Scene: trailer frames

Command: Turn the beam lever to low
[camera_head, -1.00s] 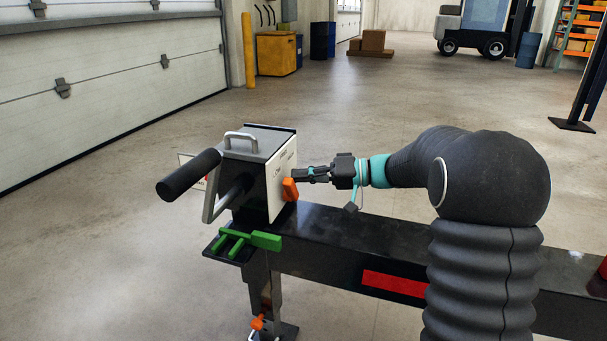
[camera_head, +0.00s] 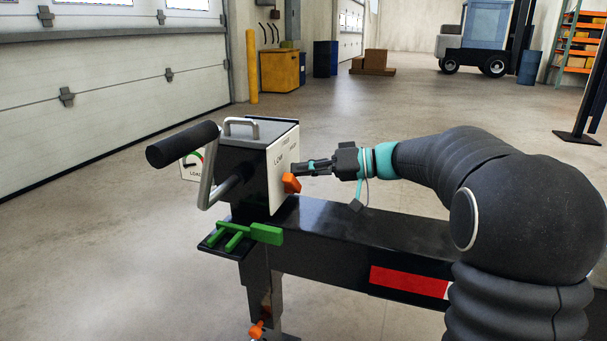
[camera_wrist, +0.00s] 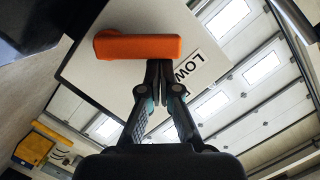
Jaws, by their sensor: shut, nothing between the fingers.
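The beam lever (camera_head: 291,184) is a small orange handle on the white plate (camera_head: 277,178) of the box on the black beam. In the wrist view the lever (camera_wrist: 150,47) lies across the plate (camera_wrist: 95,75), its free end close beside the printed LOW label (camera_wrist: 189,68). My gripper (camera_head: 306,169) comes from the right at the plate. Its fingers are together and empty. In the wrist view the fingertips (camera_wrist: 160,66) are right at the lever's lower edge near its free end. I cannot tell if they touch it.
The box carries a grey top handle (camera_head: 241,122) and a black-gripped crank (camera_head: 183,145) on its left. A green forked handle (camera_head: 250,233) sits on a ledge below. A red stripe (camera_head: 405,281) marks the beam (camera_head: 345,232).

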